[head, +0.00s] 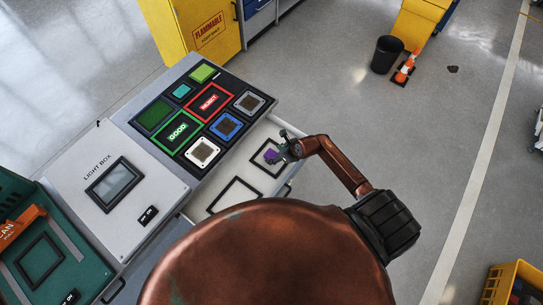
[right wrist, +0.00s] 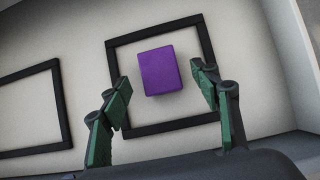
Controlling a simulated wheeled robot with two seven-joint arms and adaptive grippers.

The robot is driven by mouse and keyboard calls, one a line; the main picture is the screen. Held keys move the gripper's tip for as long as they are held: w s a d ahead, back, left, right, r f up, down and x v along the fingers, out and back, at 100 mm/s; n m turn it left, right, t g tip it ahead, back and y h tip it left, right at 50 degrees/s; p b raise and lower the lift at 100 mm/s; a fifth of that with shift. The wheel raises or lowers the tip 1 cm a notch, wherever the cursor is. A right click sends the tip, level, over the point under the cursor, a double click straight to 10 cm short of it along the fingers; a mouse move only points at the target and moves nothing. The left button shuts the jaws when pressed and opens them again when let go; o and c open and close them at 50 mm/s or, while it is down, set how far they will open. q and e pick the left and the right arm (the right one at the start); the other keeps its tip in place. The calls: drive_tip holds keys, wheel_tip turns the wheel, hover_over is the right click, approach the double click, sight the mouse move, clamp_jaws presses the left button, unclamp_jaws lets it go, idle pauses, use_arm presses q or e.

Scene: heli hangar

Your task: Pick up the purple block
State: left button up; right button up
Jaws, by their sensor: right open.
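The purple block (head: 270,155) lies on a pale surface inside a black square outline. It shows whole in the right wrist view (right wrist: 160,71), inside the black frame (right wrist: 172,126), nearer its upper part. My right gripper (head: 282,150) is at the block in the head view. In the right wrist view my right gripper (right wrist: 161,84) is open, with one green finger on each side of the block. A gap shows between each finger and the block. How high the fingers are above the surface is hard to tell. My left gripper is in neither view.
A second, empty black outline (head: 235,182) lies beside the block's frame on the pale drawer-like surface. The panel with GOOD (head: 178,131) and REJECT squares is left of it, the light box (head: 146,175) further left.

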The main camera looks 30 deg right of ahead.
sight(271, 154)
drive_tip(key=x, duration=0.3)
drive_tip(key=shift+w+a+f, duration=0.1)
drive_tip(key=shift+w+f, duration=0.1)
drive_tip(key=shift+w, duration=0.15)
drive_tip(key=shift+c, duration=0.7)
drive_tip(key=c, duration=1.2)
drive_tip(key=shift+r, duration=0.45)
drive_tip(key=shift+c, duration=0.2)
wheel_tip(271, 154, up, 3)
drive_tip(key=shift+f, duration=0.15)
drive_tip(key=s+a+r, duration=0.6)
drive_tip(key=s+r, duration=0.3)
drive_tip(key=s, duration=0.3)
drive_tip(key=shift+s+r, duration=0.25)
drive_tip(key=shift+s, duration=0.1)
